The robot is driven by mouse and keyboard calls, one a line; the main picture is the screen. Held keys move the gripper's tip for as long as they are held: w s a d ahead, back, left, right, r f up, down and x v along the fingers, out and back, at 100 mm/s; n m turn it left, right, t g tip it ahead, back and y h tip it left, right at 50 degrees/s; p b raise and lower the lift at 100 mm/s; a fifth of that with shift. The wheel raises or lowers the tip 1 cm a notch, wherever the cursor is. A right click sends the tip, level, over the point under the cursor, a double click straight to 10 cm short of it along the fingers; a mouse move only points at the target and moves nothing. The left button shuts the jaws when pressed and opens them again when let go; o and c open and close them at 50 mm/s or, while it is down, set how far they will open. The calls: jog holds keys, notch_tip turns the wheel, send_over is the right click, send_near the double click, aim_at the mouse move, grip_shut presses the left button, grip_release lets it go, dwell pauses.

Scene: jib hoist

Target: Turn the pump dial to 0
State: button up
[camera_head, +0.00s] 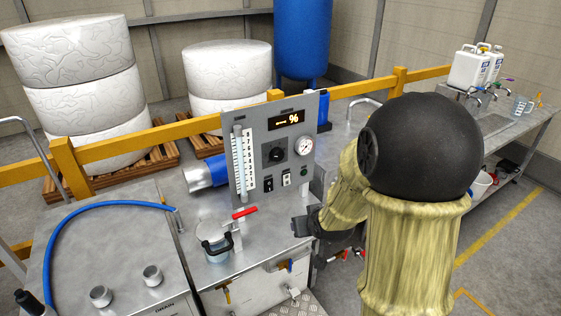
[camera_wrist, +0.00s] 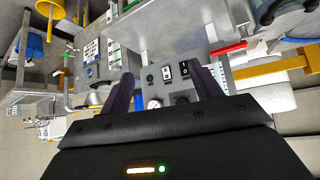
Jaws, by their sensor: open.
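The pump dial (camera_head: 276,153) is a round black knob on the upright grey control panel (camera_head: 249,133). Above it a dark display (camera_head: 286,119) shows a dash and a percent sign. The knob's pointer is too small to read. My gripper (camera_head: 303,226) is low in front of the panel's right side, below and apart from the dial, partly hidden by my arm. In the wrist view my gripper (camera_wrist: 165,88) is open and empty, its two dark fingers spread toward the panel, which appears upside down. The dial (camera_wrist: 182,98) shows between them, partly cut off by the gripper body.
A round gauge (camera_head: 305,146), a green button (camera_head: 303,172) and two rocker switches (camera_head: 277,182) sit close around the dial.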

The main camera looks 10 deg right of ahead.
aim_at(279, 157)
jog(key=w+d+r+t+y+b, duration=0.1)
jog(key=w+t+y, duration=0.3)
jog(key=w+t, duration=0.4)
jog(key=w+d+r, duration=0.1)
jog(key=w, duration=0.2)
jog(key=shift+d+t+y, duration=0.3)
jog(key=shift+t, duration=0.1)
jog(key=p+x, duration=0.4)
jog(key=x, duration=1.3)
jog(key=shift+w+a, duration=0.15)
jog(key=shift+w, duration=0.05)
jog(key=c, duration=1)
